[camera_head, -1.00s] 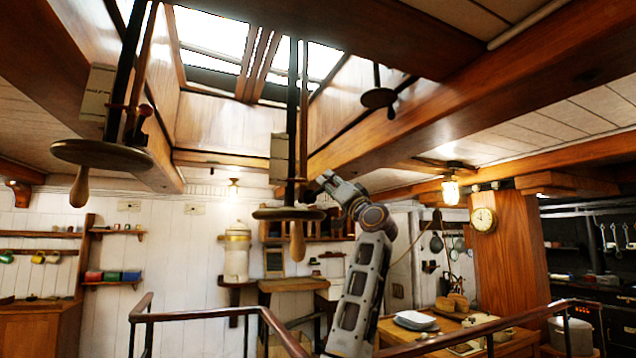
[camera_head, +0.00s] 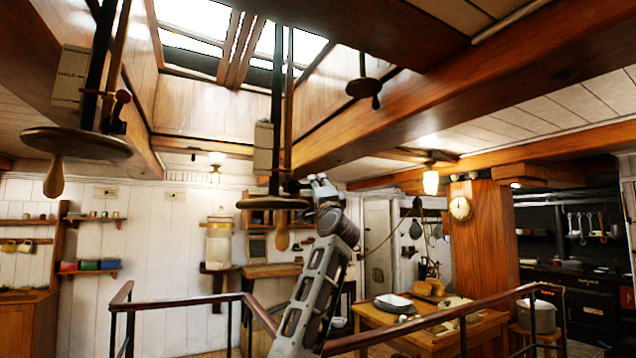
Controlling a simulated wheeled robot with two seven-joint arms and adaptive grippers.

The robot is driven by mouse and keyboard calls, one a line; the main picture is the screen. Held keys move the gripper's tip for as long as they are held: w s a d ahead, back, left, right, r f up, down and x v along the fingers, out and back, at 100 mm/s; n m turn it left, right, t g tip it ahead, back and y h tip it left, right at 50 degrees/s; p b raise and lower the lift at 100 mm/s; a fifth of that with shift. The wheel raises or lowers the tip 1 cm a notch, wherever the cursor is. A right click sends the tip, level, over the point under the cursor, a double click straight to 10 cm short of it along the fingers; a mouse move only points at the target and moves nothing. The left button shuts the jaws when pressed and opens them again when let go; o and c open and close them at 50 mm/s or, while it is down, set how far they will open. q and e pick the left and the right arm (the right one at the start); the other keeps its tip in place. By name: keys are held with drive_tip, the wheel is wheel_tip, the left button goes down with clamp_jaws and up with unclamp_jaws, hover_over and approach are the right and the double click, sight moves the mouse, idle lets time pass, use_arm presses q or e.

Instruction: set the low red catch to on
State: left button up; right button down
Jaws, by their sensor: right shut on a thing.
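A hanging lever assembly with a dark rod, a wooden disc (camera_head: 262,203) and a wooden handle (camera_head: 282,236) comes down from the skylight in the middle. A small dark red catch (camera_head: 291,186) sits low on its rod, just above the disc, partly hidden by my gripper. My right gripper (camera_head: 312,184) reaches it from the right and is shut, seemingly on the catch's knob; the fingertips are small and hard to make out. The catch's exact setting is hard to tell. My left gripper is not in view.
A similar hanging assembly with a larger disc (camera_head: 76,142) and a dark red knob (camera_head: 123,96) is at left. A smaller disc (camera_head: 364,88) hangs farther right. A railing (camera_head: 190,298) crosses below; a wooden table (camera_head: 377,317) stands at right. Ceiling beams are close above.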

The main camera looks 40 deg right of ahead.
drive_tip(key=shift+f+m+g+h, duration=0.2)
drive_tip(key=shift+m+g+h, duration=0.1)
drive_tip(key=shift+m, duration=0.1)
drive_tip(key=c, duration=1.1)
unclamp_jaws()
drive_tip(key=shift+d, duration=0.1)
drive_tip(key=shift+o, duration=0.2)
drive_tip(key=shift+s, duration=0.2)
drive_tip(key=v, duration=1.1)
drive_tip(key=shift+s+a+f, duration=0.15)
drive_tip(key=shift+a+f, duration=0.05)
drive_tip(key=shift+f, duration=0.05)
